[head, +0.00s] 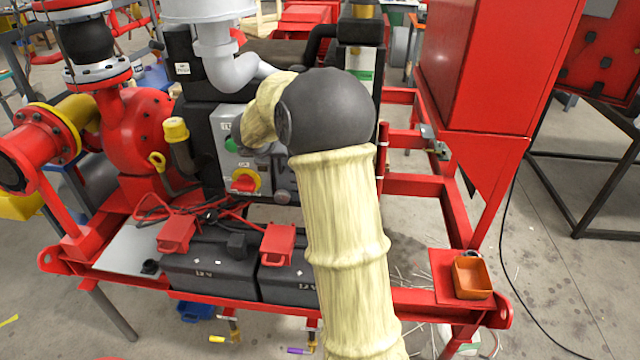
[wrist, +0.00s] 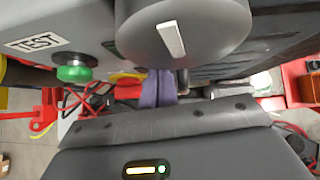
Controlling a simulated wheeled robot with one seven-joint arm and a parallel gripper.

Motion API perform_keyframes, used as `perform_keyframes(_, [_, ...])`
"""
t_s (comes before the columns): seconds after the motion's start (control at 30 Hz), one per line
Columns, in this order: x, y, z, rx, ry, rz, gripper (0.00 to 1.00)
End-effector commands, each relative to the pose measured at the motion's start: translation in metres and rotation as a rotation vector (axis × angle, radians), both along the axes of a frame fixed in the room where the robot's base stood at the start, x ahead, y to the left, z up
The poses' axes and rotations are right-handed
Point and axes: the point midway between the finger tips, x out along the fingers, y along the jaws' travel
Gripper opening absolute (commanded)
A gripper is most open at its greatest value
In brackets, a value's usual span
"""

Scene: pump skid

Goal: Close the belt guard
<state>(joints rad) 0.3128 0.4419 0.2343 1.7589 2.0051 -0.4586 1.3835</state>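I cannot pick out the belt guard for certain in either view; my arm covers the middle of the machine in the head view. In the wrist view my gripper (wrist: 159,87) shows two purple fingers side by side with no visible gap and nothing visible between them. A large grey round part with a white mark (wrist: 172,38) is just beyond the fingertips; I cannot tell whether they touch. The green button (wrist: 74,73) under a TEST label is to its left. In the head view my gripper is hidden behind my arm, near the grey control panel (head: 229,150).
Two black batteries (head: 208,272) with red caps sit on the red skid frame below the panel. A red and yellow switch (head: 245,180) sticks out of the panel. A red cabinet (head: 473,70) stands right, above an orange tray (head: 472,278). Red pump piping (head: 135,125) is left.

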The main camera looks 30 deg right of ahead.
Motion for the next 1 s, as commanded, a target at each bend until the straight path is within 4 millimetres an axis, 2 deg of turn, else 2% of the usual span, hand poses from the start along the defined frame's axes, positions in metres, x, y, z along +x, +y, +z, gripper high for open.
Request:
perform_keyframes(0.17, [-0.005, 0.006, 0.002, -0.002, -0.007, 0.002, 0.0])
perform_keyframes(0.37, [-0.022, 0.033, 0.0, -0.002, -0.005, 0.011, 0.0])
perform_keyframes(0.4, [-0.026, 0.038, 0.011, -0.003, -0.008, 0.013, 0.0])
perform_keyframes(0.5, [-0.038, 0.048, 0.026, -0.002, -0.006, 0.014, 0.0])
perform_keyframes(0.7, [-0.061, 0.057, 0.053, -0.002, -0.006, 0.0, 0.0])
perform_keyframes(0.83, [-0.072, 0.062, 0.066, -0.002, -0.004, -0.008, 0.0])
perform_keyframes(1.0, [-0.078, 0.066, 0.072, -0.001, -0.003, -0.009, 0.0])
